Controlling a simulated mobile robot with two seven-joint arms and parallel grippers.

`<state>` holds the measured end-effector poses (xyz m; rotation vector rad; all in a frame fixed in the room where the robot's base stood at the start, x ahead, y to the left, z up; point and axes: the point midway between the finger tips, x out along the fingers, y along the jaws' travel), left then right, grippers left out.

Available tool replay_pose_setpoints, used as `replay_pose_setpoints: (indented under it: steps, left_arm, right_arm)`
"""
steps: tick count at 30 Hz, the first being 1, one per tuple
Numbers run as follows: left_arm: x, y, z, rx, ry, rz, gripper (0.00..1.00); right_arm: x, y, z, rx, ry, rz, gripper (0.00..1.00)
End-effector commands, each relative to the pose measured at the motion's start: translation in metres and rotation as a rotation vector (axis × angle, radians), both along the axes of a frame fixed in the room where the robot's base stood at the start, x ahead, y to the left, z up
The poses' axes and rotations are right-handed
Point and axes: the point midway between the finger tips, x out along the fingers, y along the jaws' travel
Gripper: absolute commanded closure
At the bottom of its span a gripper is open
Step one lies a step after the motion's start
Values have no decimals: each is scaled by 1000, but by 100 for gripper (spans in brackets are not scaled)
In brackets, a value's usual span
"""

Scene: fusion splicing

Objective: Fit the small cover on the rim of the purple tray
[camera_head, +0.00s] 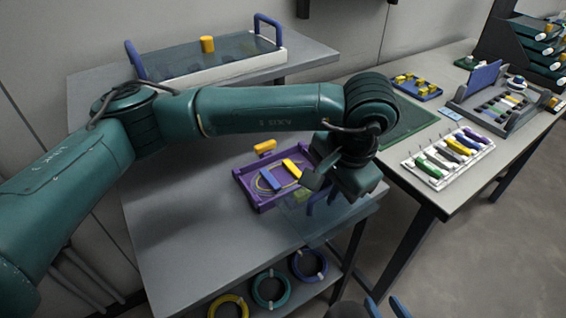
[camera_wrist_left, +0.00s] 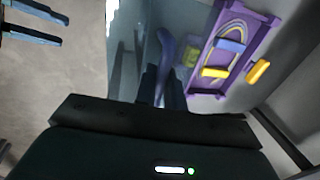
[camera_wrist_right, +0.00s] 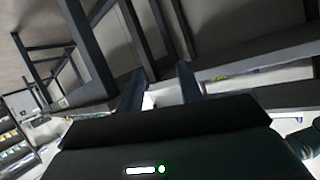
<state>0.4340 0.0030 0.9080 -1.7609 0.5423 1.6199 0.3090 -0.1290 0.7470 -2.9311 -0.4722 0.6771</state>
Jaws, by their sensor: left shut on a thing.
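The purple tray (camera_head: 262,204) lies on the grey table, with a yellow block, a blue block and a yellow loop in it; it also shows in the left wrist view (camera_wrist_left: 197,72). My left gripper (camera_wrist_left: 163,88) is shut on the blue handle (camera_wrist_left: 167,52) of the small clear cover (camera_wrist_left: 195,18). In the head view the cover (camera_head: 345,222) hangs at the right of the tray, near the table's edge, tilted; its exact height is unclear. My left arm hides part of it. My right gripper (camera_head: 373,308) is open and empty at the bottom of the head view.
A yellow block (camera_head: 265,146) lies behind the tray. A large clear cover with blue handles (camera_head: 267,30) sits on a white box at the back, a yellow piece on it. The right table holds a white rack (camera_head: 447,162) and trays. Coloured rings (camera_head: 270,290) sit below.

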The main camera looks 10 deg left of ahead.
Motion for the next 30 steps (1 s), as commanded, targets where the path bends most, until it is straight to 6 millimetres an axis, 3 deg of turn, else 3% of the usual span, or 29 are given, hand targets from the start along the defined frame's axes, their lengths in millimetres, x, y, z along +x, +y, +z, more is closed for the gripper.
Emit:
replay_pose_setpoints:
  steps: [9,15,22,30]
  left_arm:
    - [62,64,2,0,1,8,100]
    - [94,95,2,0,0,6,100]
    - [106,107,-1,-1,1,0,100]
    - [105,106,-33,-1,4,-1,100]
  right_arm:
    - [1,4,3,3,28,8,64]
    - [1,5,-4,-1,54,13,64]
    - [6,6,0,0,43,14,64]
    - [5,6,3,-4,44,15,64]
